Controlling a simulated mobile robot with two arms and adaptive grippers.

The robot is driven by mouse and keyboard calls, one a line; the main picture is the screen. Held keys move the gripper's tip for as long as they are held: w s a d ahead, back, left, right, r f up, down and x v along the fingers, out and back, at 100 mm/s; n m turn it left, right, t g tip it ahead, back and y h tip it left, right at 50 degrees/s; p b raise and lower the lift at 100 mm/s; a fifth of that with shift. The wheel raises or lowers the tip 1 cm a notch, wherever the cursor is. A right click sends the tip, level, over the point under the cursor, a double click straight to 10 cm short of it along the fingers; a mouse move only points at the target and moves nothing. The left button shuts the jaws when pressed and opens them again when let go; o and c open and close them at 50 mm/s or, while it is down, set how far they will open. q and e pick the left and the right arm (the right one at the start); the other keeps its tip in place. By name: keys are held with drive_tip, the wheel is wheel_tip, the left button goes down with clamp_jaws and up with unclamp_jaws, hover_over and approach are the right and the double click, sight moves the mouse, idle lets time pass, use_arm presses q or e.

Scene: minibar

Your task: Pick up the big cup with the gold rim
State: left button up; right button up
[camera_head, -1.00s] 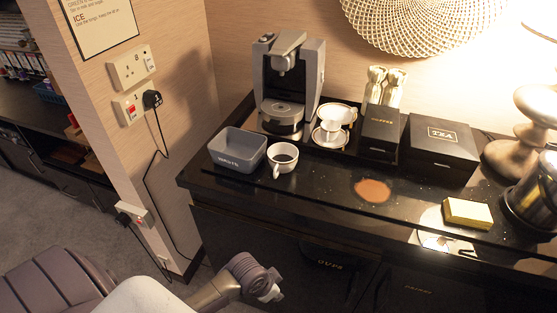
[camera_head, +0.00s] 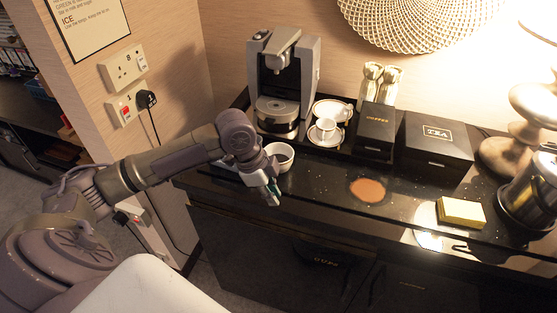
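A white cup (camera_head: 284,153) with a dark inside stands near the counter's front edge, partly hidden by my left gripper. Behind it, a small white cup (camera_head: 325,128) sits on a saucer, with another wide, dark-rimmed white cup or dish (camera_head: 336,107) just behind that. Rim colours are too small to tell for sure. My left gripper (camera_head: 271,194) points down just in front of the nearest cup, over the counter's front edge. Its fingers look close together, and whether they touch the cup or are open is unclear. My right gripper is not in view.
A coffee machine (camera_head: 283,75) stands behind the cups. A coffee box (camera_head: 377,128), a tea box (camera_head: 437,143), a yellow sponge (camera_head: 461,211) and a steel pot (camera_head: 535,187) stand right.

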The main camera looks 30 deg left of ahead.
use_arm(q)
drive_tip(key=w+a+r, duration=0.3)
drive_tip(key=a+r, duration=0.6)
drive_tip(key=r, duration=0.1)
drive_tip(key=shift+t, duration=0.3)
drive_tip(key=x, duration=0.4)
drive_tip(key=p+x, duration=0.1)
drive_tip(key=x, duration=0.2)
drive_tip(key=shift+w+d+f, duration=0.2)
drive_tip(key=shift+w+f, duration=0.1)
drive_tip(key=p+x, duration=0.1)
drive_tip(key=x, duration=0.1)
drive_tip(key=p+x, duration=0.1)
drive_tip(key=x, duration=0.1)
drive_tip(key=shift+d, duration=0.3)
drive_tip(key=shift+w+d+f, duration=0.1)
drive_tip(key=shift+w+f, duration=0.05)
drive_tip(key=shift+f, duration=0.35)
clamp_jaws()
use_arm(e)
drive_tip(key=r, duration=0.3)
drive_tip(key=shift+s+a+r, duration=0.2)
use_arm(q)
drive_tip(key=shift+r, duration=0.2)
